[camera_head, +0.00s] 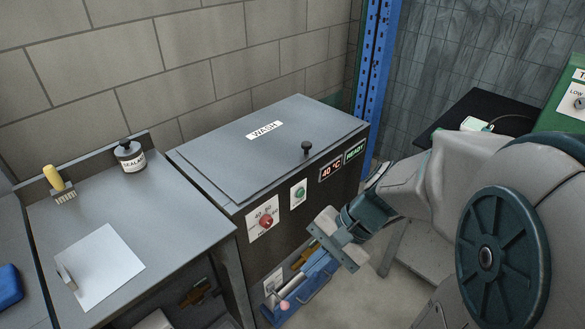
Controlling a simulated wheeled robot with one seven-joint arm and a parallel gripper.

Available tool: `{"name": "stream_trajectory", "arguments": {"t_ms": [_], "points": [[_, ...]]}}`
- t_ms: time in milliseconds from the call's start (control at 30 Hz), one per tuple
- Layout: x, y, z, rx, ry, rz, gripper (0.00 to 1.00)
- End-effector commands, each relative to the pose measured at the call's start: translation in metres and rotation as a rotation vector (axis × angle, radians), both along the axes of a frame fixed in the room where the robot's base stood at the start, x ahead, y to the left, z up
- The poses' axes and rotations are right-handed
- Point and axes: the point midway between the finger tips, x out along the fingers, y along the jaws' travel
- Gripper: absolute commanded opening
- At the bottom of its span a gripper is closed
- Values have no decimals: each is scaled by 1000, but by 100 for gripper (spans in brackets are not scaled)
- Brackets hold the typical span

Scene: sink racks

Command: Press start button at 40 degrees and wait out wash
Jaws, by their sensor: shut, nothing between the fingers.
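The washer (338,140) stands in the middle with its grey lid, labelled WASH, shut. Its dark front carries a red temperature dial (266,221) on a white plate with numbers around it. Beside it is a round green button (299,193) on a white plate, which looks like the start button. A display (331,171) reads 40 °C, and a green READY sign (355,152) is beside it. My gripper (282,301) is shut and empty, pointing down-left in front of the washer's lower front, below the button and apart from it.
A blue rack post (376,75) rises behind the washer. A black-topped table (465,115) stands at the right.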

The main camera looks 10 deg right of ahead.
Motion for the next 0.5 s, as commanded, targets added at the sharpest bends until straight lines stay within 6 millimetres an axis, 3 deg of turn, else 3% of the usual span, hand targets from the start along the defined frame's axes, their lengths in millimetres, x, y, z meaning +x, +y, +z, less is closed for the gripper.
{"name": "stream_trajectory", "arguments": {"t_ms": [33,133,233,400,500], "points": [[9,2,-23,103,66,-110,0],[34,4,-39,312,160,-322,0],[65,-6,-54,523,232,-540,0],[116,-52,-79,858,289,-887,0],[136,-85,-92,1009,289,-1048,0]]}}
